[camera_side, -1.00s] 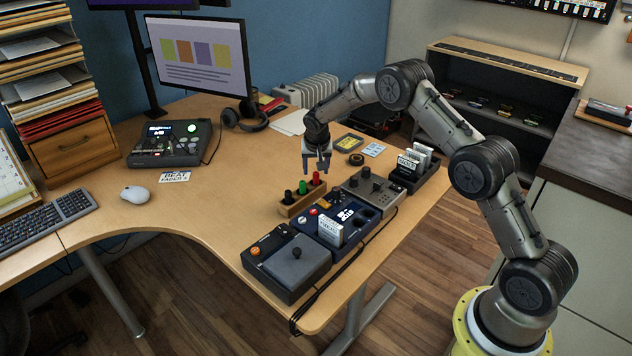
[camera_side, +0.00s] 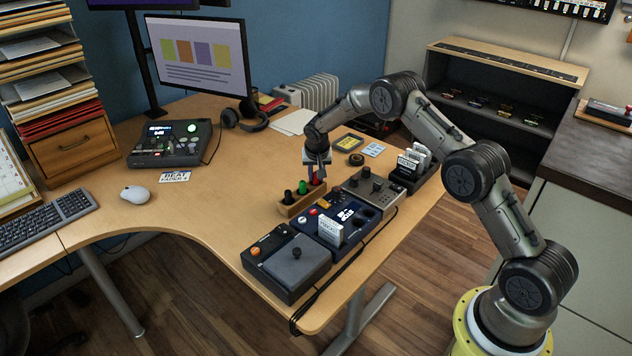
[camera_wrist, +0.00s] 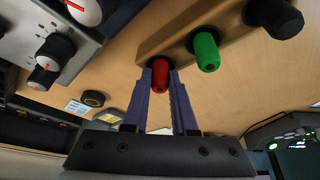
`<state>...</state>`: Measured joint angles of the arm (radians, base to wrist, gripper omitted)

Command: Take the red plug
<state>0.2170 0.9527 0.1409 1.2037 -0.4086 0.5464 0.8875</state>
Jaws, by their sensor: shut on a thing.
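The red plug (camera_wrist: 159,78) stands upright at one end of a wooden holder (camera_wrist: 150,46). My gripper (camera_wrist: 163,74) is shut on the red plug, with its two purple fingers at the plug's sides. In the side view my gripper (camera_side: 317,174) reaches down from above onto the red plug (camera_side: 317,180), which it partly hides. The green plug (camera_wrist: 206,52) is beside it in the holder, and the black plug (camera_wrist: 274,18) is at the far end. The plug's lower part is hidden in the holder.
A black rack of white cards (camera_side: 408,178) stands farther right. The desk left of the holder is clear up to the mouse (camera_side: 135,193).

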